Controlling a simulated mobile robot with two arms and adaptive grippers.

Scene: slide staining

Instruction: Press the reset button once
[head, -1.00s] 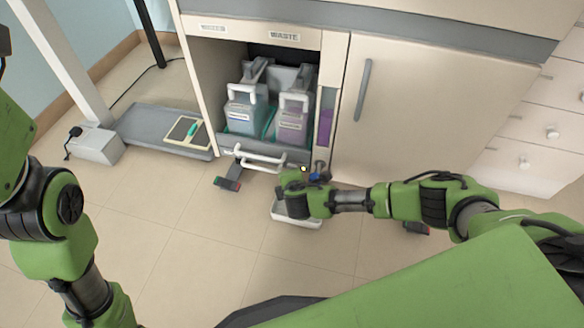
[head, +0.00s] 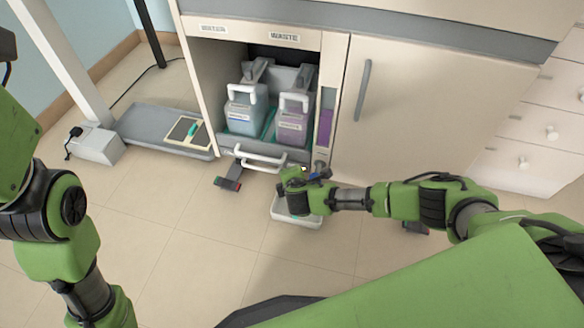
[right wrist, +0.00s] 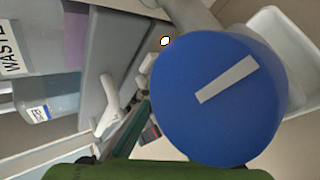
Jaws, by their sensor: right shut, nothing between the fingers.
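A small round lit dot with an orange rim (right wrist: 166,41) shows in the right wrist view, just left of a large blue disc (right wrist: 215,110) with a grey bar. No reset label is readable, so I cannot tell whether this dot is the button. In the head view the blue part (head: 319,175) sits by the lower right corner of the waste bay. My right gripper (head: 290,176) is shut and empty there, beside the blue part. Its fingertips are hard to make out, and contact cannot be told. My left gripper is out of view.
Two waste containers (head: 246,112) (head: 293,120) stand in the open bay, above a drawer with a white handle (head: 262,157). A white tray (head: 310,220) lies on the floor below my right gripper. A foot pedal (head: 228,184) is left of it.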

